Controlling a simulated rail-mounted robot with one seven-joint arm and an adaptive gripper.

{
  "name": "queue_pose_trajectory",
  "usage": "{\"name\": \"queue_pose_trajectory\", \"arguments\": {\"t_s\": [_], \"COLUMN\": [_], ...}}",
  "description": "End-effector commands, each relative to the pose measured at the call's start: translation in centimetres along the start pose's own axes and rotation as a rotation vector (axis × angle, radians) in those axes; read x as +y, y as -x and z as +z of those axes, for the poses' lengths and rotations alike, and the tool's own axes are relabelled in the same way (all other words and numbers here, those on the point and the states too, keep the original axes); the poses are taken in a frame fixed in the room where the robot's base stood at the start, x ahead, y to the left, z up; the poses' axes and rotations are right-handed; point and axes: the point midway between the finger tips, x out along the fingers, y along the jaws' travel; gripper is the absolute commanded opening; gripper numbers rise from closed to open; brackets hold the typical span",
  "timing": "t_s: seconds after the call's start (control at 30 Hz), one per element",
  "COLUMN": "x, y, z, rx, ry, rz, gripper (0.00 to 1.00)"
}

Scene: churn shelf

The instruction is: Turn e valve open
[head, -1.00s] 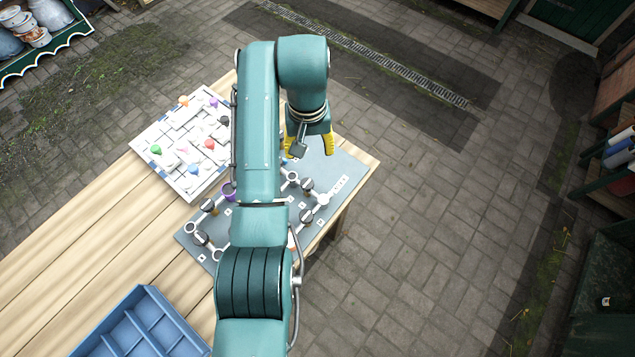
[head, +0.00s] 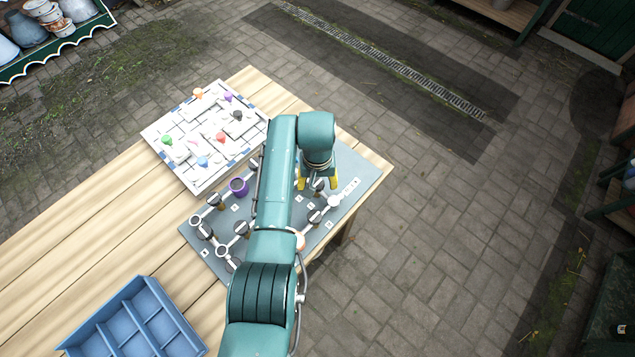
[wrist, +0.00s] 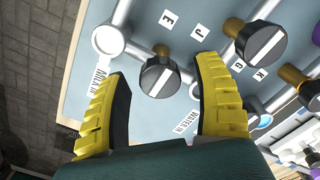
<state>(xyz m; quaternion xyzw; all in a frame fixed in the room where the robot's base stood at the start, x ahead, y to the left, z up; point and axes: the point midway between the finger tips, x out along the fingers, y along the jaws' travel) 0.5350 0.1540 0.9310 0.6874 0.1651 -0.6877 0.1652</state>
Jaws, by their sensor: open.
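My gripper (wrist: 165,75) is open, its yellow fingers on either side of a dark round valve knob (wrist: 158,82) with a white bar across its top. The fingers look apart from the knob; their height relative to it is hard to judge. A small E label (wrist: 168,19) lies on the grey board (wrist: 148,22) near this knob, with a J label (wrist: 199,31) beside it. I cannot tell for certain which knob the E names. In the head view my gripper (head: 318,182) is over the board's right part, and my arm hides the board's middle.
A second knob (wrist: 264,44) stands close to the right finger. White pipes and a round white fitting (wrist: 107,40) surround the spot. A white maze-like board (head: 182,165) with coloured pegs lies to the left. A blue divided tray (head: 135,320) sits at the front left.

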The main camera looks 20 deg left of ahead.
Motion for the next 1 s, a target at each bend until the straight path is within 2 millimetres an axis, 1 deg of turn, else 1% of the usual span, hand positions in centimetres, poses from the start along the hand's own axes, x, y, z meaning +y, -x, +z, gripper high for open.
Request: {"name": "queue_pose_trajectory", "arguments": {"t_s": [0.23,0.27,0.3,0.57,0.6,0.83,1.0], "x": [0.0,0.0,0.0,0.0,0.0,0.0,0.0], "y": [-0.13,-0.13,-0.13,-0.12,-0.12,-0.11,-0.09], "z": [-0.02,-0.02,-0.02,-0.02,-0.02,0.0,0.01], "rx": [0.001,0.001,0.001,0.0,0.0,0.0,-0.001], "ry": [0.0,0.0,0.0,0.0,0.0,0.015,0.071], "rz": [0.0,0.0,0.0,0.0,0.0,0.0,0.0], "gripper": [0.67,0.65,0.58,0.08,0.0,0.0,0.0]}}
